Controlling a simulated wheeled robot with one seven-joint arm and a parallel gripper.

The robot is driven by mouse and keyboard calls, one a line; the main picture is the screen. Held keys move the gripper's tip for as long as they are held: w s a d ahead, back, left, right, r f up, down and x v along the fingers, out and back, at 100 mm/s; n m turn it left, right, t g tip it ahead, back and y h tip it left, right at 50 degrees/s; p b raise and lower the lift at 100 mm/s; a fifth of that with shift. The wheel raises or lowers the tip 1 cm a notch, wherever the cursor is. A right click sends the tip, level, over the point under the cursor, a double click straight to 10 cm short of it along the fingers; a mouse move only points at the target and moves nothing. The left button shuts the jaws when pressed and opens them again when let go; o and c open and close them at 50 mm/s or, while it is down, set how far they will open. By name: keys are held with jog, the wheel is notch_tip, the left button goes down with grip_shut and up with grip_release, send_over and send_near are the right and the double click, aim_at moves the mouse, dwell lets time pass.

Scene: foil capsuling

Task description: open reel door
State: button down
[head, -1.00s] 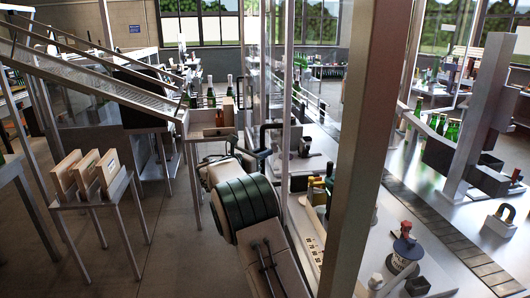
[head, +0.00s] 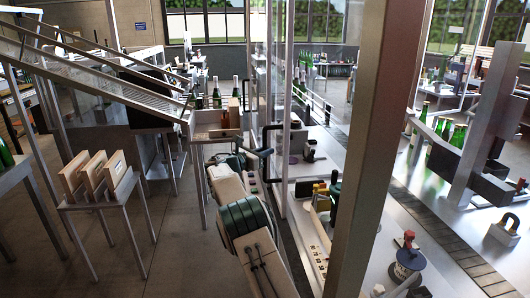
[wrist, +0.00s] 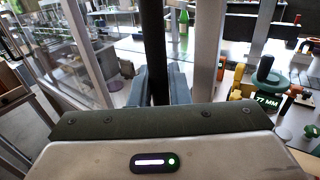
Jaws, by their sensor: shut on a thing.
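The black upright bar handle (wrist: 153,45) stands in the middle of the wrist view. My gripper (wrist: 165,88) is shut on it, with grey fingers on either side. In the head view a black bracket-shaped handle (head: 266,140) shows beside the metal post, and my arm reaches toward it from below. A glass panel in a metal frame (wrist: 92,50) stands left of the bar in the wrist view. I cannot tell for certain how far the door is open.
A thick metal post (head: 362,150) stands close on the right. Inside the enclosure lie a steel worktop (head: 450,215) and a slatted conveyor (head: 440,235).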

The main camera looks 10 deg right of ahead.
jog(key=shift+a, duration=0.1)
jog(key=c, duration=1.4)
grip_release()
jog(key=shift+a, duration=0.1)
jog(key=shift+c, duration=0.2)
jog(key=b+v, duration=0.5)
jog(key=v, duration=0.8)
jog(key=shift+s+a, duration=0.25)
jog(key=shift+a, duration=0.05)
jog(key=shift+r, duration=0.1)
